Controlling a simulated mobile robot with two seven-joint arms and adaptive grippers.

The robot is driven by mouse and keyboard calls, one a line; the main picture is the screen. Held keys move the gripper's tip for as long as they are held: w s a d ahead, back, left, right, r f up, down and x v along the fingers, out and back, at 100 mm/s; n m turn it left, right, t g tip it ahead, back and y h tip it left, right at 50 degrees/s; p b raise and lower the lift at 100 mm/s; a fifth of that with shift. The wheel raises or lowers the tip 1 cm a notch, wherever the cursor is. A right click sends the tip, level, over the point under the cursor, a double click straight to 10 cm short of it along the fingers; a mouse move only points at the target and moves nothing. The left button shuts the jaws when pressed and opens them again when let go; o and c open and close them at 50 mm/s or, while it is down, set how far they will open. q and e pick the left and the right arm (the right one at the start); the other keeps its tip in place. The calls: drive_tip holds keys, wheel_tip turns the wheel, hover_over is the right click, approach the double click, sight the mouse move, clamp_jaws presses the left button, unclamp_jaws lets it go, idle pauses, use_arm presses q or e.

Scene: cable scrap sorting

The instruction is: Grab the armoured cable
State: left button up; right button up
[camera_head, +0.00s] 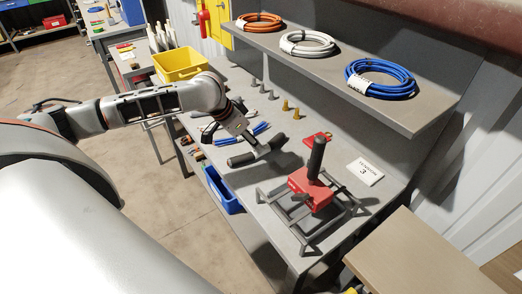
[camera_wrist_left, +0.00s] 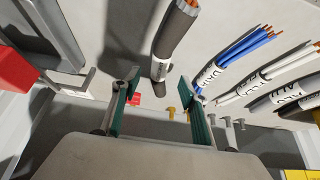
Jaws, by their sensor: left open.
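The armoured cable appears to be the thick dark piece with an orange-ringed cut end (camera_wrist_left: 176,35) in the left wrist view. In the head view it seems to be the dark cylinder (camera_head: 241,160) on the workbench, partly covered by my gripper. My left gripper (camera_head: 257,147) is over the bench at this piece. In the left wrist view its green-padded fingers (camera_wrist_left: 162,88) are spread wide, with the cable's near end showing in the gap. I cannot tell whether they touch it. My right gripper is not in view.
Blue cables (camera_wrist_left: 243,48) and white labelled cables (camera_wrist_left: 265,82) lie beside it. A red tool on a metal frame (camera_head: 311,190) stands to the right. A shelf (camera_head: 345,75) with coiled cables overhangs the back. A yellow bin (camera_head: 180,64) stands beyond my arm.

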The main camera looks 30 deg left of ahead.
use_arm(q)
drive_tip(key=x, duration=0.5)
drive_tip(key=shift+f+b, duration=0.15)
drive_tip(key=shift+b, duration=0.2)
clamp_jaws()
